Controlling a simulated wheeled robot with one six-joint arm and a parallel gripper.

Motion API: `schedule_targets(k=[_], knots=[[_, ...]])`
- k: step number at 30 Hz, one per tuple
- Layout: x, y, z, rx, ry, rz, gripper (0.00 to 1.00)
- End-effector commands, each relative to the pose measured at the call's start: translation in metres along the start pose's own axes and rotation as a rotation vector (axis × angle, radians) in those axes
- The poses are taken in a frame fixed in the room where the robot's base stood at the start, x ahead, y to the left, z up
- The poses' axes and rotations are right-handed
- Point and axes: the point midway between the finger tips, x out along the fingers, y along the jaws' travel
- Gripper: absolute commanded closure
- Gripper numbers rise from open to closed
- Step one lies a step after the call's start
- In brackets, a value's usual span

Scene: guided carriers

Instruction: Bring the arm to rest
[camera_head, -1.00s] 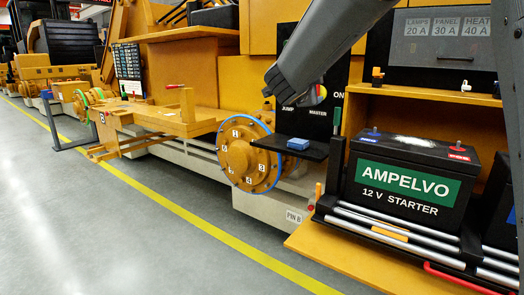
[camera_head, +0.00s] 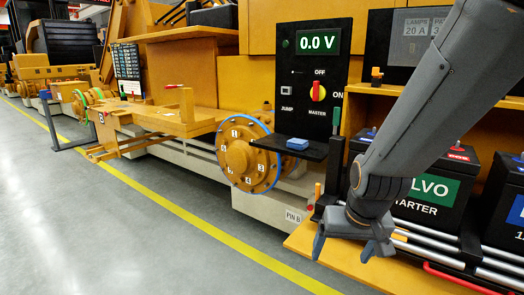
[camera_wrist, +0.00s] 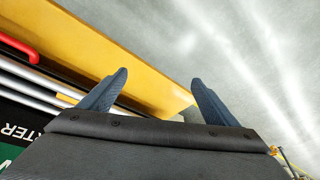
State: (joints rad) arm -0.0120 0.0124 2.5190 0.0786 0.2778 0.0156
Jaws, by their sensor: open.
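My gripper (camera_head: 343,247) hangs at the end of my grey arm in the head view, in front of the starter battery (camera_head: 413,205) and above the yellow-orange ledge. Its two blue fingers are apart with nothing between them. In the wrist view my gripper (camera_wrist: 158,88) also shows open and empty, with the orange ledge (camera_wrist: 160,95) and grey floor beyond the fingertips. My arm hides much of the battery's green label. The switch panel (camera_head: 314,75) shows a 0.0 V display and a red knob on a yellow disc.
Silver rods (camera_head: 450,258) and a red handle (camera_head: 462,280) lie along the ledge below the battery; the handle also shows in the wrist view (camera_wrist: 20,47). A small shelf (camera_head: 290,147) holds a blue block. A numbered orange hub (camera_head: 240,158) stands left. The grey floor is clear.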

Motion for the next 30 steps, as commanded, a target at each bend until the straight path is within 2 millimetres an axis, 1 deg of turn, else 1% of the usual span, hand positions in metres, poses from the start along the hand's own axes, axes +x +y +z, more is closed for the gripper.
schedule_targets(k=[1,2,3,4,6,12,15,18,30], knots=[[0.001,0.008,0.021,-0.034,-0.050,0.015,0.17],[0.001,0.013,0.034,-0.057,-0.081,0.024,0.17],[0.001,0.019,0.050,-0.087,-0.122,0.035,0.17],[0.011,0.017,0.050,-0.082,-0.131,0.032,0.17],[0.024,0.018,0.059,-0.078,-0.168,0.032,0.17],[0.048,0.017,0.086,-0.071,-0.272,0.034,0.17],[0.054,0.017,0.096,-0.069,-0.308,0.035,0.17],[0.056,0.017,0.101,-0.067,-0.328,0.035,0.17],[0.055,0.017,0.101,-0.067,-0.332,0.035,0.17]])
